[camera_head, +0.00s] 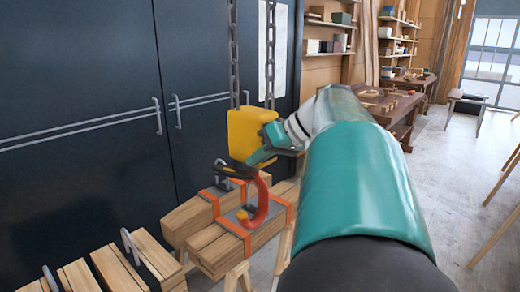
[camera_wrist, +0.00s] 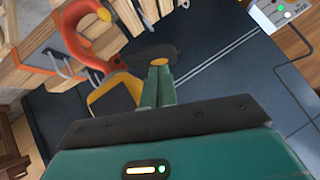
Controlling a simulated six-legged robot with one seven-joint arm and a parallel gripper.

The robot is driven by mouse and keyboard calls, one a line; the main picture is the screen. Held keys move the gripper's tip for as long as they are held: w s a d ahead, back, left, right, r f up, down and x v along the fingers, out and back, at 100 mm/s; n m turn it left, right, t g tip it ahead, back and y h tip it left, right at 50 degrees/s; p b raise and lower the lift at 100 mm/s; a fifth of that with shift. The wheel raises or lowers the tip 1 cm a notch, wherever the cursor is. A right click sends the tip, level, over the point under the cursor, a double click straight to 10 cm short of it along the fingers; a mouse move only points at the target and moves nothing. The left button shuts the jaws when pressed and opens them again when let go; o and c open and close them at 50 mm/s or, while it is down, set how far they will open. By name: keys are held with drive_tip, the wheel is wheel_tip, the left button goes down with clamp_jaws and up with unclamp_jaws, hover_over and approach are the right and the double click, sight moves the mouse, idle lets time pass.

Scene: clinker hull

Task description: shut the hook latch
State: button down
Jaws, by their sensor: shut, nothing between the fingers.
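A red hook (camera_head: 264,204) with an orange tip hangs under a yellow hoist block (camera_head: 248,132) on chains. The hook (camera_wrist: 88,42) and the yellow block (camera_wrist: 108,95) also show in the wrist view. A dark flat latch (camera_head: 234,171) sticks out sideways at the top of the hook's mouth, clear of the hook tip. The latch (camera_wrist: 148,56) also shows in the wrist view, pointing away from the tip. My teal gripper (camera_head: 268,150) is shut and empty beside the block. Its fingertips (camera_wrist: 158,66) overlap the latch in view; I cannot tell whether they touch it.
Strapped timber bundles (camera_head: 205,215) lie below the hook, with grey metal loops on top. Dark cabinet doors (camera_head: 80,80) with long handles stand behind. Workbenches (camera_head: 400,90) and shelves are at the back right. Open floor (camera_head: 445,160) lies to the right.

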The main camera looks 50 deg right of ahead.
sight(235, 174)
drive_tip(key=shift+x, duration=1.75)
drive_tip(key=shift+d, duration=0.1)
drive_tip(key=shift+a+f, duration=0.15)
drive_tip(key=shift+a, duration=0.05)
